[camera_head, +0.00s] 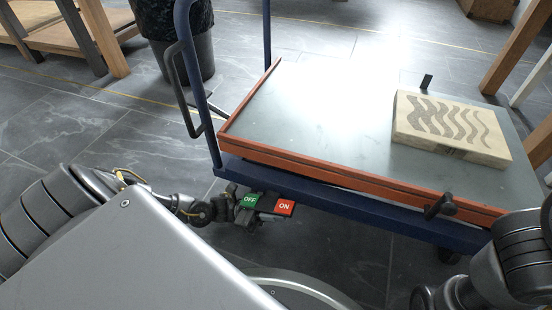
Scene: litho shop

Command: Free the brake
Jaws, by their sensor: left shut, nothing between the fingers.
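The brake pedal sits low at the near left edge of the blue cart (370,206) in the head view. It has a green OFF plate (249,201) on the left and a red ON plate (284,207) on the right. My left gripper (229,204) is shut and empty, right beside the OFF plate on its left side. I cannot tell whether its fingertips touch the plate. The plates look slightly tilted.
A patterned stone block (450,150) lies on the cart's grey top. A blue handle frame (197,85) rises at the cart's left. A black bin (190,55) stands behind it. Wooden furniture legs (103,38) stand at the upper left. Grey floor is clear at left.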

